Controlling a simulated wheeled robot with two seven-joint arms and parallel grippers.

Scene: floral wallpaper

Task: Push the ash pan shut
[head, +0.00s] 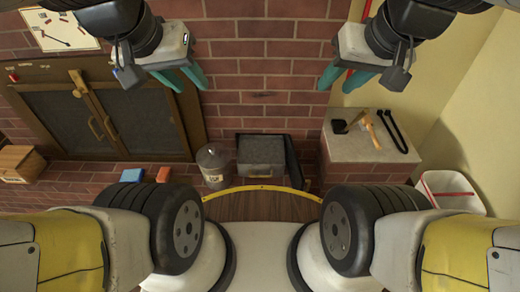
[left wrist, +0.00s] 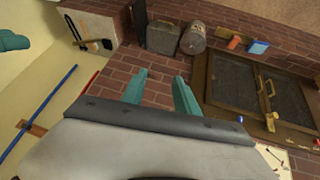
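A dark grey metal box (head: 262,150), which I take to be the ash pan, stands low at the brick wall in the middle of the head view. A black upright piece is beside its right side. I cannot tell how far out the pan is. It also shows at the top of the left wrist view (left wrist: 163,37). My left gripper (head: 190,88) is open and empty, in front of the bricks above and left of the pan. Its fingers also show in the left wrist view (left wrist: 158,92). My right gripper (head: 335,90) is open and empty, above and right of the pan.
A grey metal canister (head: 214,165) stands just left of the pan. Double glass doors (head: 100,115) are further left, with blue and orange blocks (head: 163,174) below. A grey-topped block (head: 365,145) holding tools is at right. A white bin (head: 450,190) stands beyond it.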

